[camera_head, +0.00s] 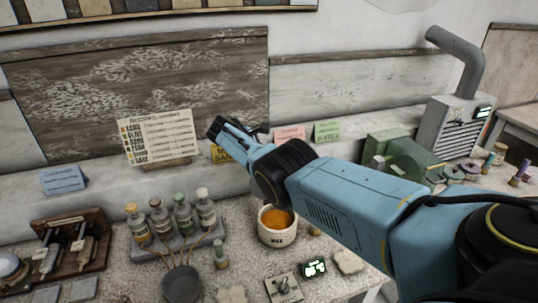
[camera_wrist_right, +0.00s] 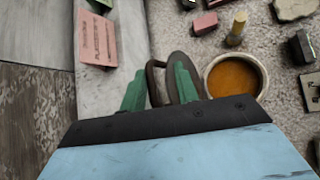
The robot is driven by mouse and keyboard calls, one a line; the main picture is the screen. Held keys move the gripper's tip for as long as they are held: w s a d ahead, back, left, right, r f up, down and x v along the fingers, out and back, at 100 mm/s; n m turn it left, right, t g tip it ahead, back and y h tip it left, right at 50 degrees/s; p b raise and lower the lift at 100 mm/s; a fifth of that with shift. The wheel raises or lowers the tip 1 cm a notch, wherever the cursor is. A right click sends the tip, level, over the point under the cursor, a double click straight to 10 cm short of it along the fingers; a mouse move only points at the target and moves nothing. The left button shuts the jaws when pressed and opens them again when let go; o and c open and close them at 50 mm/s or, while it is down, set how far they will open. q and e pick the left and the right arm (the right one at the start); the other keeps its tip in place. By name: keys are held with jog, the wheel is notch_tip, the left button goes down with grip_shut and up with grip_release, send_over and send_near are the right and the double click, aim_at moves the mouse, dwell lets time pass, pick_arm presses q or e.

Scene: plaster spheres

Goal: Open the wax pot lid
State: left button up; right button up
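The white wax pot (camera_head: 269,235) stands on the speckled counter, its top uncovered and orange wax showing; it also shows in the right wrist view (camera_wrist_right: 259,62). A dark round lid (camera_wrist_right: 187,58) with a looped handle (camera_wrist_right: 153,72) is tilted beside the pot's rim in the right wrist view. Whether it touches the pot cannot be told. My right gripper (camera_wrist_right: 160,82) has its green fingers apart, with the handle between or just beyond them; no firm hold shows. In the head view my right gripper (camera_head: 238,133) is behind and above the pot. My left gripper is out of view.
Several corked bottles (camera_head: 160,222) and a dark pan (camera_head: 181,283) are left of the pot. A small display (camera_head: 314,268) and a switch plate (camera_head: 284,288) are in front. A recipe card (camera_head: 160,138) stands behind. A green machine (camera_head: 397,152) is at right.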

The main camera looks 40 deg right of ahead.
jog(key=p+v, duration=0.1)
jog(key=v, duration=1.1)
jog(key=shift+p, duration=0.4)
